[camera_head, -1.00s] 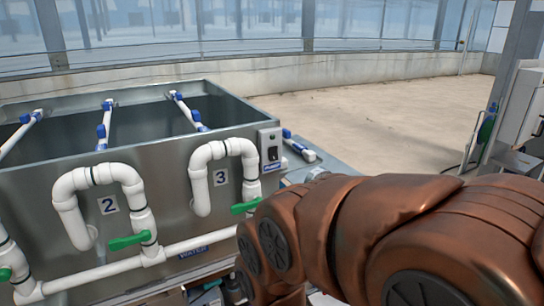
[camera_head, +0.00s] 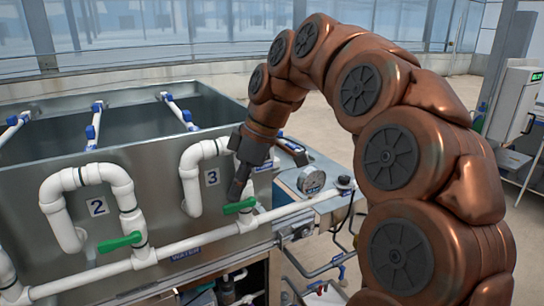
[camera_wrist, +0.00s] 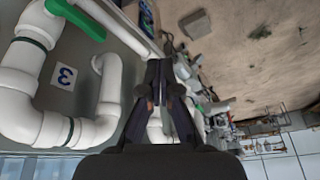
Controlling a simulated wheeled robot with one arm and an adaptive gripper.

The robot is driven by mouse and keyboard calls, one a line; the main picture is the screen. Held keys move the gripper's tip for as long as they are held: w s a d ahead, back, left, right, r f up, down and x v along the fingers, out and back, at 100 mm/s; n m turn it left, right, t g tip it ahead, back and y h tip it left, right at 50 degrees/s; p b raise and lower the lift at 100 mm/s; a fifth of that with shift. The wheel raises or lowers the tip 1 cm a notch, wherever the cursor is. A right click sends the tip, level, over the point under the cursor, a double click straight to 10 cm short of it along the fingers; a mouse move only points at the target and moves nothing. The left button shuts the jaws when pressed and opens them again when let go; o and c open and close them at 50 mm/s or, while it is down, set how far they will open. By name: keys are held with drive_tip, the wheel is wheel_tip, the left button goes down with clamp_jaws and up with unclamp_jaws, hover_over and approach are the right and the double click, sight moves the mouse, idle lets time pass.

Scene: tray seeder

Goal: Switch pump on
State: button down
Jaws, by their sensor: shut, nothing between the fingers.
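The pump switch box at the tank's right front corner is hidden behind my arm in the head view. Only part of its blue label (camera_head: 264,166) shows beside my wrist. My gripper (camera_head: 235,193) points downward in front of the tank, near the number 3 plate (camera_head: 212,178) and above the green valve handle (camera_head: 239,206). Its fingers (camera_wrist: 162,68) are shut and empty in the wrist view. I cannot tell whether it touches anything. The switch cannot be made out in the wrist view.
The metal tank (camera_head: 140,170) carries white pipe loops, such as the one at number 2 (camera_head: 75,182), and green handles (camera_head: 119,242). A pressure gauge (camera_head: 311,180) stands right of the tank. A white cabinet (camera_head: 517,100) stands far right. Open floor lies behind.

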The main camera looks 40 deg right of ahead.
drive_tip(key=w+d+r+n+t, duration=0.1)
drive_tip(key=w+d+r+n, duration=0.1)
drive_tip(key=d, duration=0.8)
drive_tip(key=w+d+r+n+t, duration=0.2)
drive_tip(key=d+r+n, duration=0.1)
drive_tip(key=d, duration=0.8)
drive_tip(key=shift+w+r+t+b, duration=0.25)
drive_tip(key=shift+r+t+b, duration=0.1)
drive_tip(key=shift+r, duration=0.35)
drive_tip(key=shift+a+f, duration=0.1)
drive_tip(key=w+a+f+p, duration=0.2)
drive_tip(key=w+f+p, duration=0.1)
drive_tip(key=w+f, duration=0.5)
drive_tip(key=shift+w+a+f, duration=0.25)
drive_tip(key=shift+w+a, duration=0.15)
drive_tip(key=shift+f, duration=0.15)
